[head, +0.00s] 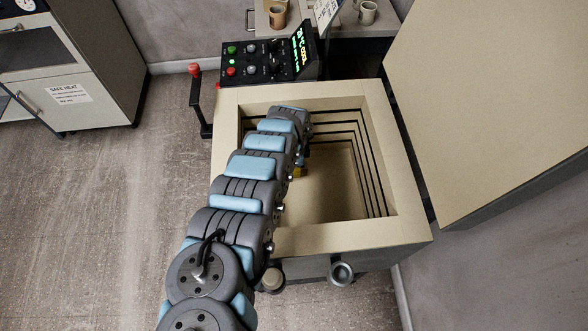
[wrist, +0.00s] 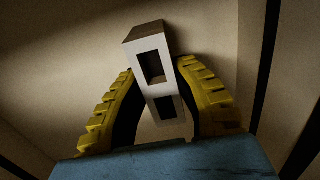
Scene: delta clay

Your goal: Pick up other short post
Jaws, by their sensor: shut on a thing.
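A short post (wrist: 160,87), pale with dark rectangular openings, stands out between the two yellow fingers of my gripper (wrist: 156,70) in the wrist view. My gripper is shut on it. In the head view my arm reaches down into the open square kiln (head: 405,228). Only a small yellow bit of my gripper (head: 298,172) shows there, beside my arm. The post is hidden in the head view. No other post can be made out inside the kiln.
The kiln's thick rim and grooved walls surround my arm. Its raised lid (head: 485,110) stands at the right. A control box (head: 268,62) sits at the back rim. Mugs (head: 367,12) stand behind. The visible kiln floor (head: 335,190) is bare.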

